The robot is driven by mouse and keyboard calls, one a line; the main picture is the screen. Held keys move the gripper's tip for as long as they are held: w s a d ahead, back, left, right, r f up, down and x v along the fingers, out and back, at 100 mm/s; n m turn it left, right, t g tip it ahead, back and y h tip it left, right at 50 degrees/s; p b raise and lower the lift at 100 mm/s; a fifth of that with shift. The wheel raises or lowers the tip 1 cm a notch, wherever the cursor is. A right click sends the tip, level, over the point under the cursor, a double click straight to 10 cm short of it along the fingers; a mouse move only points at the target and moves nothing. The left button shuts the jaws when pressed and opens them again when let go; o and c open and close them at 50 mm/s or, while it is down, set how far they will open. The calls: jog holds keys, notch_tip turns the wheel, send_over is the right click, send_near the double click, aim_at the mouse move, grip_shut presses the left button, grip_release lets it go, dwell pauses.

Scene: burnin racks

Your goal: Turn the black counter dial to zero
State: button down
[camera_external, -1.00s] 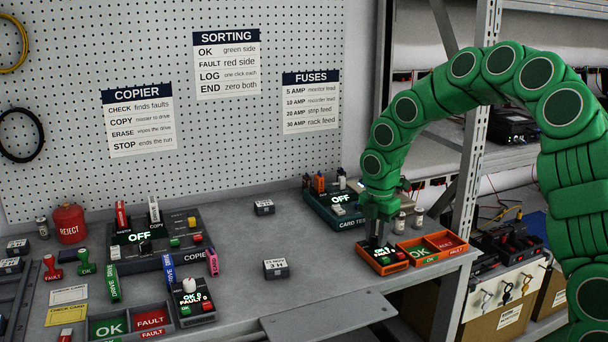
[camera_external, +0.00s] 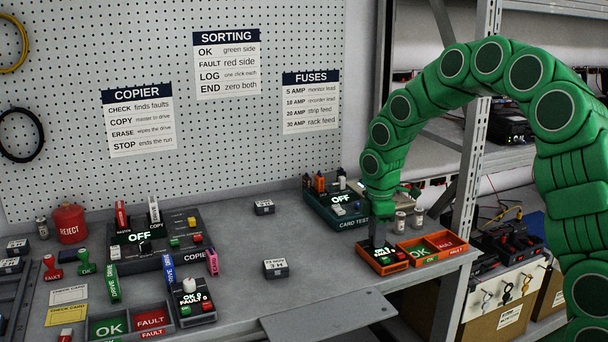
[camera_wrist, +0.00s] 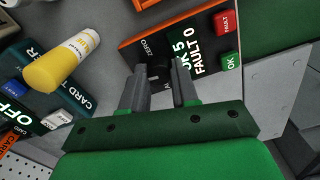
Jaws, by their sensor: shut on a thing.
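The orange-edged counter box (camera_external: 383,262) stands near the table's right front edge. In the wrist view its panel (camera_wrist: 190,28) carries a lit display (camera_wrist: 190,56) reading OK 5 and FAULT 0, a green OK button (camera_wrist: 231,62), a red FAULT button (camera_wrist: 225,22) and a ZERO label. My gripper (camera_wrist: 160,82) points down at the panel, shut on the black counter dial (camera_wrist: 158,72). The fingers hide most of the dial, so I cannot tell its exact pointing. In the external view my gripper (camera_external: 378,237) stands over this box.
An orange OK/FAULT tray (camera_external: 430,248) adjoins the box on the right. The green card tester (camera_external: 335,208) stands behind it. A yellow bottle (camera_wrist: 60,62) shows beside it in the wrist view. Another counter with a white dial (camera_external: 190,286) is far left.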

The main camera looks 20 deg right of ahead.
jog(key=shift+m, duration=1.9)
jog(key=c, duration=0.9)
grip_release()
jog(key=shift+o, duration=0.2)
jog(key=shift+r, duration=0.1)
notch_tip(320, 180, up, 8)
jog(key=shift+f, duration=0.2)
